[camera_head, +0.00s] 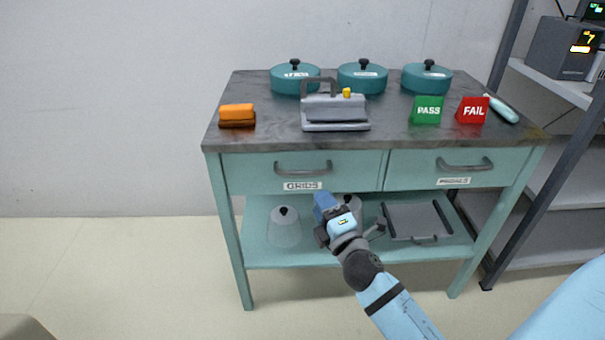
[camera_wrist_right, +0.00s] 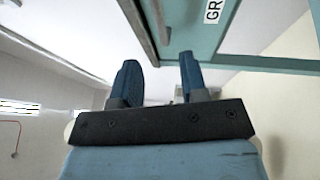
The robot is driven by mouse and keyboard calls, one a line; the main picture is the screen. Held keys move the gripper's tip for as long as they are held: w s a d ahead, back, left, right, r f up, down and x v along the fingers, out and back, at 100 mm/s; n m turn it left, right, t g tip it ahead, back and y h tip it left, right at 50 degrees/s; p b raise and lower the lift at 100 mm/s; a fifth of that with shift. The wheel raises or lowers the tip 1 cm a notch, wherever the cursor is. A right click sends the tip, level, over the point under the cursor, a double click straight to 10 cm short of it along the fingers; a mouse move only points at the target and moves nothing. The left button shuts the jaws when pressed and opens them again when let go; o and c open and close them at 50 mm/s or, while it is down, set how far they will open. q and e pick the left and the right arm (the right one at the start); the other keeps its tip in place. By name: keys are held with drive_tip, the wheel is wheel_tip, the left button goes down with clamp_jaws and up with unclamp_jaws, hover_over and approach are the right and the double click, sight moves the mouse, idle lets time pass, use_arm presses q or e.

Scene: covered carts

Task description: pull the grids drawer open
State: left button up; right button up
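The grids drawer (camera_head: 240,174) is the left drawer of the teal cart, with a white GRIDS label (camera_head: 303,186) below its dark bar handle (camera_head: 303,168). Its front looks flush with the cart, so it appears shut. My right gripper (camera_head: 326,205) is in front of the cart, below and slightly right of the handle in the head view. In the right wrist view my right gripper (camera_wrist_right: 158,65) has its two blue fingers apart with nothing between them. The handle (camera_wrist_right: 143,25) shows beyond the fingertips there, near the label (camera_wrist_right: 212,10). My left gripper is not in view.
The drawer labelled PEDALS or similar (camera_head: 410,172) is shut at right. The cart top (camera_head: 270,136) carries teal pots, a grey press, an orange block and PASS and FAIL signs. The lower shelf (camera_head: 310,256) holds covers and a tray. A shelf rack (camera_head: 560,175) stands right.

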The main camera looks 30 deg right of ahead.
sight(303, 173)
drive_tip(key=p+x, duration=0.1)
drive_tip(key=x, duration=0.9)
drive_tip(key=shift+w+r, duration=0.1)
drive_tip(key=shift+w, duration=0.3)
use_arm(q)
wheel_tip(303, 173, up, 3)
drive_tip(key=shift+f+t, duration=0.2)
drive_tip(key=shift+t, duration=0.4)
use_arm(e)
clamp_jaws()
